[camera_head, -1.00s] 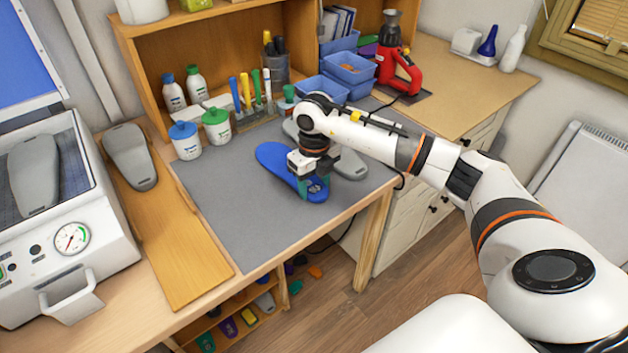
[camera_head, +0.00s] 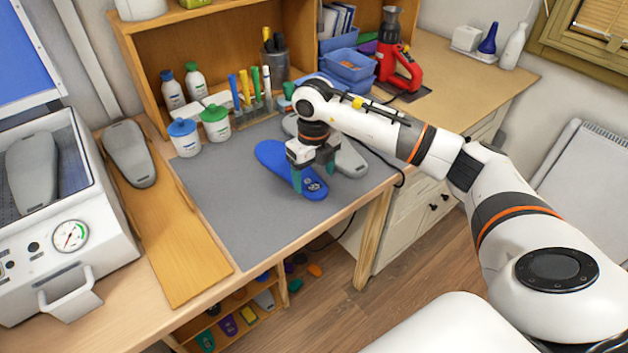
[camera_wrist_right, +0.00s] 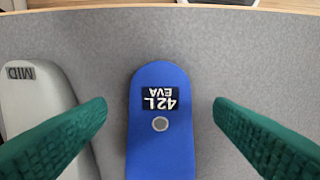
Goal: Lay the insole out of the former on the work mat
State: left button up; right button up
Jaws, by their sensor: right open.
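The blue insole (camera_head: 282,165) lies flat on the grey work mat (camera_head: 245,220). In the right wrist view the insole (camera_wrist_right: 160,150) shows a black label reading "42L EVA" and a round grey dot. My right gripper (camera_head: 313,178) is open, with its green fingers on either side of the insole's near end and clear of its edges in the wrist view (camera_wrist_right: 160,108). The former (camera_head: 100,240) stands at the left with its blue-lined lid raised and a grey form (camera_head: 32,172) inside. My left gripper is not in view.
A grey form (camera_head: 350,160) sits on the mat close to the insole, partly hidden by my arm. Another form (camera_head: 130,155) rests on the wooden board (camera_head: 175,250). Jars (camera_head: 185,138), markers and blue bins (camera_head: 350,66) line the back. The mat's front left is clear.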

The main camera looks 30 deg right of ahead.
notch_tip(320, 180, up, 10)
jog(key=b, duration=0.1)
jog(key=shift+f, duration=0.2)
